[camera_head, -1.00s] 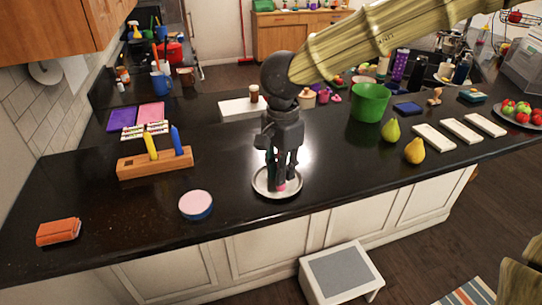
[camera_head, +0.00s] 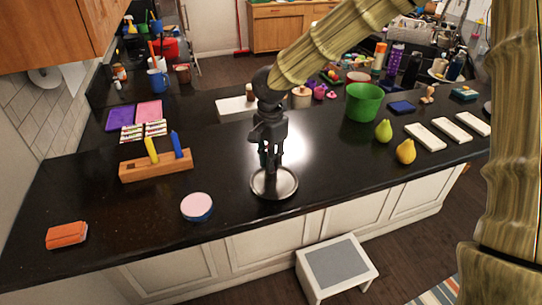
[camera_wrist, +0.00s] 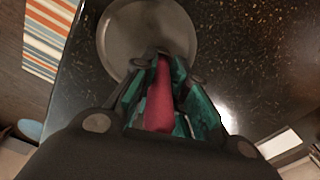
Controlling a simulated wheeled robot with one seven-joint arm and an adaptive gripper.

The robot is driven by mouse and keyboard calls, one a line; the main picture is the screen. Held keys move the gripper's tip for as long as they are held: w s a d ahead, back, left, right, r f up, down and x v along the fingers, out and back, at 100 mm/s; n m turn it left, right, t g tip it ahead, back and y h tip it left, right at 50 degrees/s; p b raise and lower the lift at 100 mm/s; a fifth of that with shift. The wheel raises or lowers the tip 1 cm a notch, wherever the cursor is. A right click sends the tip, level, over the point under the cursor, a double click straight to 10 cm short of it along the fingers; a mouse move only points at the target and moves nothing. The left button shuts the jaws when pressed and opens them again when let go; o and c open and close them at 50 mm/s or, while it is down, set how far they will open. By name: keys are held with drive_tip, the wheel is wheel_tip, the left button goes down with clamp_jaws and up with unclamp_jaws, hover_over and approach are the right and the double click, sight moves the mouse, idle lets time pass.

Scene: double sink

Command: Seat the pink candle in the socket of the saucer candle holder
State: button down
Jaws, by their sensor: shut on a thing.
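The pink candle (camera_wrist: 159,100) is held between the teal-lined fingers of my gripper (camera_wrist: 164,85) in the wrist view. Its far end points at the grey saucer candle holder (camera_wrist: 120,40) and overlaps the saucer's near part. In the head view my gripper (camera_head: 271,165) points down over the saucer (camera_head: 290,192), which lies flat near the counter's front edge. The candle is hard to make out there. The saucer's socket is hidden behind the candle and fingers, so I cannot tell whether the candle's end is in it.
A round pink-topped tin (camera_head: 197,207) and a wooden block with yellow and blue candles (camera_head: 156,165) stand left of the saucer. A green bucket (camera_head: 364,103), a green pear (camera_head: 384,131) and a yellow pear (camera_head: 405,151) stand right. The counter around the saucer is clear.

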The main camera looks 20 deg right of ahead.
drive_tip(key=shift+s+f, duration=0.1)
drive_tip(key=shift+f, duration=0.15)
drive_tip(key=shift+d, duration=0.1)
drive_tip(key=c, duration=1.7)
unclamp_jaws()
drive_tip(key=shift+f, duration=0.1)
wheel_tip(320, 180, up, 12)
drive_tip(key=b, duration=0.3)
